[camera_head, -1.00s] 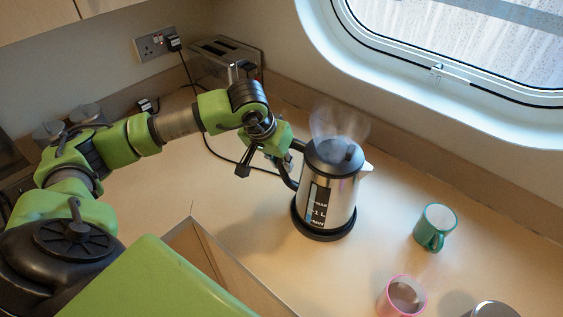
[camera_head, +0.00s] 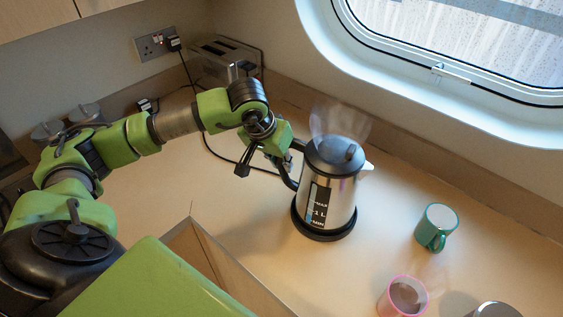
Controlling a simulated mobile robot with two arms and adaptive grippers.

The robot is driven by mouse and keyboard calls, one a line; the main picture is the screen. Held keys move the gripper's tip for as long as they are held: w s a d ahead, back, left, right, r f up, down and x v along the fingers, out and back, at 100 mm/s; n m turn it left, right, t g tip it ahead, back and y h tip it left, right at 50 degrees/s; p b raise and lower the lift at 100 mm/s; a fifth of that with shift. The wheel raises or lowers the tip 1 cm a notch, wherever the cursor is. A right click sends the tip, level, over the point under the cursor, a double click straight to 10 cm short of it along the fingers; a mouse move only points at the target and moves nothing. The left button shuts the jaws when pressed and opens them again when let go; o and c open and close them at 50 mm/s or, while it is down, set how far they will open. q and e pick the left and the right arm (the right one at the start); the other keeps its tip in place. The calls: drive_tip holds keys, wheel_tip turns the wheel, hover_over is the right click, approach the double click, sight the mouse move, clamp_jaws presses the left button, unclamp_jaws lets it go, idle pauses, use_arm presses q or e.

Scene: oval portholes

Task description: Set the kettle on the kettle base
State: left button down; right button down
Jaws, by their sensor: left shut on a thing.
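The kettle (camera_head: 342,197) is silver with a dark lid, a spout to the right and a dark water window with markings. It stands upright on the round black kettle base (camera_head: 324,235) on the worktop, with steam above the lid. I see no clear gap between kettle and base. My left gripper (camera_head: 288,168) is at the kettle's left side, shut on its dark handle (camera_head: 291,181). The fingertips are partly hidden by the gripper's own body. My right gripper is out of view.
A green mug (camera_head: 436,228) and a pink mug (camera_head: 404,297) stand to the right, with a metal object (camera_head: 496,310) at the bottom edge. A toaster (camera_head: 225,60) stands at the back by a wall socket (camera_head: 156,44). A black cord crosses the worktop behind my gripper.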

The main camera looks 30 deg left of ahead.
use_arm(q)
drive_tip(key=shift+w+r, duration=0.15)
drive_tip(key=shift+r, duration=0.1)
drive_tip(key=shift+f+b, duration=0.65)
drive_tip(key=shift+b, duration=0.15)
idle(0.4)
drive_tip(key=c, duration=2.2)
unclamp_jaws()
drive_tip(key=shift+s+f, duration=0.3)
drive_tip(key=shift+s, duration=0.05)
drive_tip(key=shift+p+v, duration=0.4)
drive_tip(key=shift+v, duration=0.4)
drive_tip(key=p+v, duration=0.3)
drive_tip(key=v, duration=0.6)
drive_tip(key=shift+r+p, duration=0.3)
drive_tip(key=shift+p, duration=0.1)
drive_tip(key=shift+s+d, duration=0.1)
